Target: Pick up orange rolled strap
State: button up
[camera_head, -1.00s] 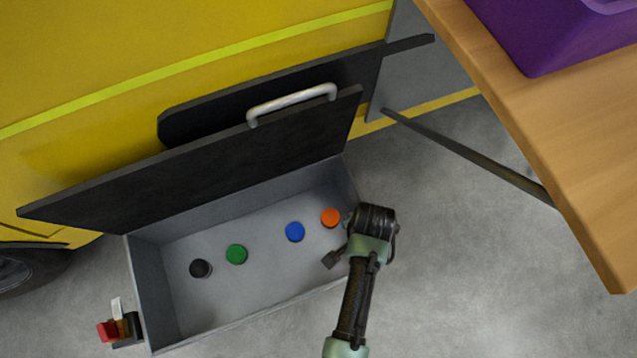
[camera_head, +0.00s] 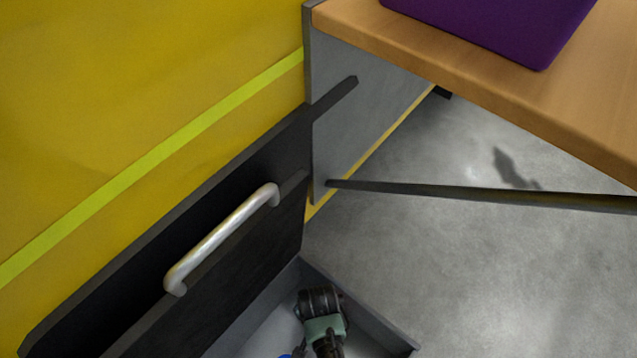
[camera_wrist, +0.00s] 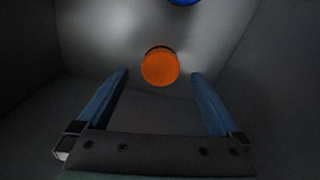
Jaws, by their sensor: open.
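The orange rolled strap (camera_wrist: 160,67) shows in the wrist view as a round orange disc with a dark rim, on the floor of the grey compartment (camera_wrist: 280,95). My gripper (camera_wrist: 160,80) is open, with its two blue fingers spread at left and right. In that view the strap lies just beyond and between the fingertips, with nothing held. In the head view my wrist reaches down inside the grey compartment (camera_head: 380,328). There the fingers and the orange strap are hidden from sight.
A blue roll (camera_wrist: 184,2) lies beyond the orange strap. A black panel (camera_head: 240,275) with a metal handle (camera_head: 222,238) stands raised along the compartment. A wooden worktop (camera_head: 480,75) with a purple case (camera_head: 500,25) and a dark bar (camera_head: 480,195) are at right.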

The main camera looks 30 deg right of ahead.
jog(key=shift+w+d+f+b, duration=0.15)
jog(key=shift+f+b, duration=1.1)
jog(key=shift+f, duration=0.25)
jog(key=shift+w+d+f+b, duration=0.1)
jog(key=shift+d+f+b, duration=0.05)
jog(key=shift+f+b, duration=1.2)
jog(key=shift+f, duration=0.1)
jog(key=c, duration=1.6)
